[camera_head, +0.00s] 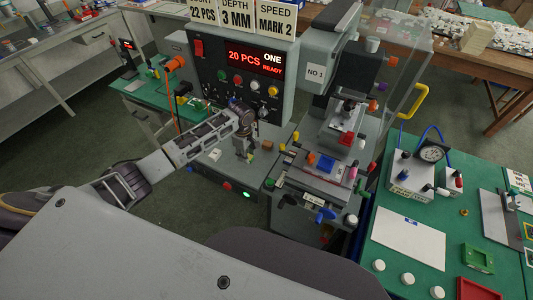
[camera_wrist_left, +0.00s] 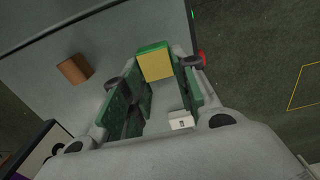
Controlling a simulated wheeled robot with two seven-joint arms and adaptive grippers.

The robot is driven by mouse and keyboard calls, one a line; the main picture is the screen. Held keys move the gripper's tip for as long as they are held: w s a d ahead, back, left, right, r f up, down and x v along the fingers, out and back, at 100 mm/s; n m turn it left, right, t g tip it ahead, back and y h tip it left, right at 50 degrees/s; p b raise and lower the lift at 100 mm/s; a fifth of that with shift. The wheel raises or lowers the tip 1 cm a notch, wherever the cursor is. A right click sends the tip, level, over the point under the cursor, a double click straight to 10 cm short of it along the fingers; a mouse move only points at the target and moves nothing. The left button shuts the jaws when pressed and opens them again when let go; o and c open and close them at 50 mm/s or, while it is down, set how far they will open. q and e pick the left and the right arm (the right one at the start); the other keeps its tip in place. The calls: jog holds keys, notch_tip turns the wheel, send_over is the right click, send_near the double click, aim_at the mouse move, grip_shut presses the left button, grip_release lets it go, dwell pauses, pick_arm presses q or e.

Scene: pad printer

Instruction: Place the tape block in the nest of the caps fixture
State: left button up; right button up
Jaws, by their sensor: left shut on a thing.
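My left gripper (camera_head: 246,150) reaches over the grey machine bed below the red-lit display. In the left wrist view its green-padded fingers (camera_wrist_left: 155,78) are closed on a yellow block with a green edge (camera_wrist_left: 156,63), which I take to be the tape block. The block shows small and partly hidden under the gripper in the head view (camera_head: 252,158). I cannot tell whether it touches the bed. A green holder (camera_head: 478,258) lies on the mat at right; I cannot tell which part is the caps fixture or its nest. My right gripper is out of view.
A small white labelled block (camera_wrist_left: 180,120) and a brown block (camera_wrist_left: 75,68) are near the gripper. The pad printer (camera_head: 335,165) with a clear guard stands to the right. White caps (camera_head: 407,278), a white sheet (camera_head: 408,238) and a gauge box (camera_head: 410,177) sit on the green mat.

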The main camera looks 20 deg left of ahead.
pick_arm(q)
jog(key=shift+r, duration=0.1)
jog(key=shift+s+d+r+m, duration=0.1)
jog(key=shift+d+r+m, duration=0.15)
jog(key=shift+m, duration=0.25)
jog(key=shift+s+d+r+m, duration=0.2)
jog(key=shift+d+r+m, duration=0.35)
jog(key=shift+m, duration=0.45)
jog(key=d+m, duration=0.1)
jog(key=d+r+m, duration=0.1)
jog(key=m, duration=0.1)
jog(key=s+d+r+m, duration=0.1)
jog(key=shift+r+m, duration=0.1)
jog(key=shift+m, duration=0.3)
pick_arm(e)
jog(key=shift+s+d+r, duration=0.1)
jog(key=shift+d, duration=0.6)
pick_arm(q)
jog(key=shift+s+d+r+m, duration=0.1)
jog(key=shift+d+r+m, duration=0.1)
jog(key=shift+m, duration=0.1)
